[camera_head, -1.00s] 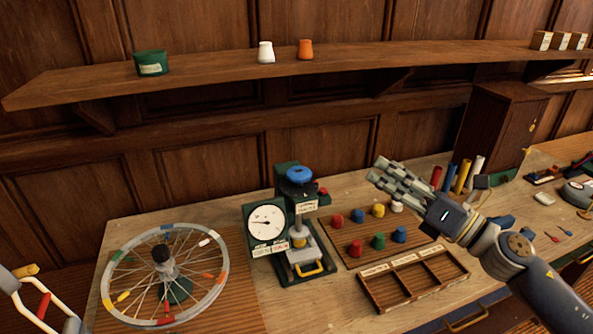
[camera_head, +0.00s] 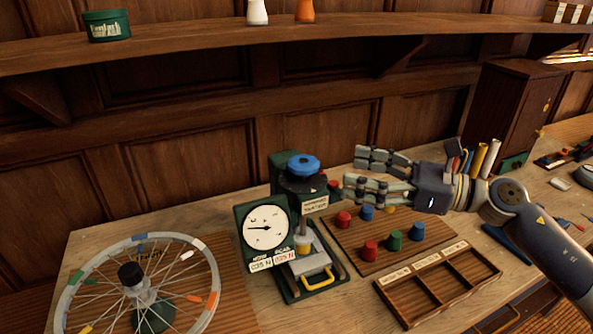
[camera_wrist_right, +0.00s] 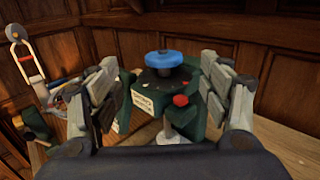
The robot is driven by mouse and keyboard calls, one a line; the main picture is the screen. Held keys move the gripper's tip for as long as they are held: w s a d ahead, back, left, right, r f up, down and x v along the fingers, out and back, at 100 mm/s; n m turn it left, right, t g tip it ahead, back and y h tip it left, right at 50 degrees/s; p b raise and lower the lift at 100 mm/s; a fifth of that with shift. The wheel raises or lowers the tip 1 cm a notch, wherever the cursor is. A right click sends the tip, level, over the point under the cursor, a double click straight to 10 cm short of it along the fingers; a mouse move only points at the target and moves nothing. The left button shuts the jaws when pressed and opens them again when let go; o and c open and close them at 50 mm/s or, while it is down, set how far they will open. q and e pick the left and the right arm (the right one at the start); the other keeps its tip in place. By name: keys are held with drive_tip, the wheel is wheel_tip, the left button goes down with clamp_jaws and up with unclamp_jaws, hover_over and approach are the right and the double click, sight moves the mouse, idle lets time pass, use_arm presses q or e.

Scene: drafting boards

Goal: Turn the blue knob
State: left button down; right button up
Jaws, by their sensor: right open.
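The blue knob (camera_head: 303,165) sits on top of the green test device (camera_head: 284,187), which has a round white dial (camera_head: 265,228) on its front. In the right wrist view the blue knob (camera_wrist_right: 164,63) shows ahead, centred between the fingers. My right gripper (camera_head: 352,175) is open and empty, to the right of the knob and apart from it, its fingers pointing left toward it. It also shows in the right wrist view (camera_wrist_right: 160,88), with one finger set on each side. My left gripper is not in view.
A red knob (camera_wrist_right: 180,100) is on the device's side. Several coloured pegs stand on a wooden board (camera_head: 340,237) right of the device, with a divided wooden tray (camera_head: 406,300) in front. A spoked wheel (camera_head: 75,273) stands at left. A shelf (camera_head: 200,47) runs above.

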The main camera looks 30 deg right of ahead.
sight(319, 166)
drive_tip(key=shift+w+a+f, duration=0.2)
drive_tip(key=shift+w+a, duration=0.1)
drive_tip(key=shift+w, duration=0.25)
drive_tip(key=shift+w+a+f, duration=0.2)
drive_tip(key=shift+w+a, duration=0.05)
drive_tip(key=shift+w, duration=0.25)
drive_tip(key=p+x, duration=0.1)
drive_tip(key=x, duration=0.5)
drive_tip(key=shift+a, duration=0.15)
drive_tip(key=shift+w+a, duration=0.35)
drive_tip(key=shift+w, duration=0.2)
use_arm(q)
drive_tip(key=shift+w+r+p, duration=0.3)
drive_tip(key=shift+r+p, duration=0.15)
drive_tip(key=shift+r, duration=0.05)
use_arm(e)
drive_tip(key=shift+x, duration=0.8)
drive_tip(key=shift+f, duration=0.1)
drive_tip(key=c, duration=1.1)
